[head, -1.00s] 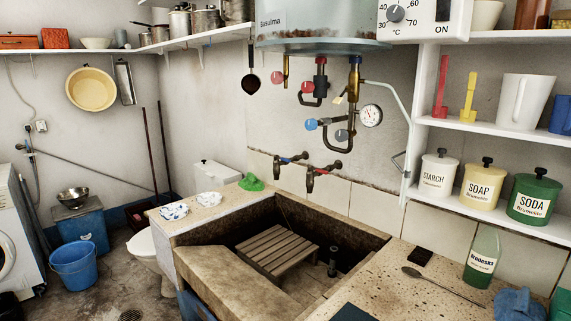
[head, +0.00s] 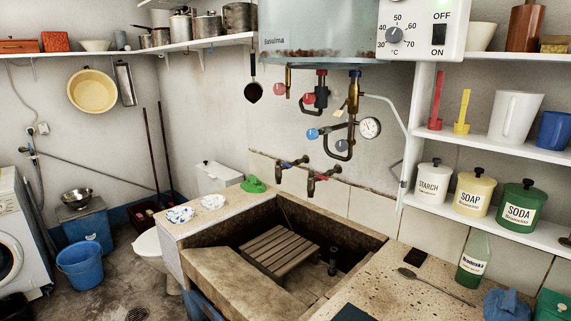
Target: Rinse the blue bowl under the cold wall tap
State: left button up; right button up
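Two small white bowls with blue patterning stand on the left ledge of the stone trough: one on the left (head: 179,214) and one on the right (head: 212,202). No plain blue bowl shows. Two wall taps stick out over the trough's back edge. The left tap (head: 291,163) has a blue handle and the right tap (head: 321,177) a red one. No running water is visible. The stone trough (head: 222,281) has a slatted wooden rack (head: 279,249) inside. A dark upright pipe (head: 333,262) stands beside the rack. Neither of my grippers is in view.
A green cloth (head: 253,185) lies behind the bowls. The speckled right counter (head: 398,291) holds a spoon (head: 437,285), a green bottle (head: 474,260) and a blue cloth (head: 506,305). Boiler pipes (head: 344,130) hang above the taps. A blue bucket (head: 80,267) stands on the floor.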

aim_at(278, 162)
jog(key=i+j+u, duration=0.25)
jog(key=i+j, duration=0.5)
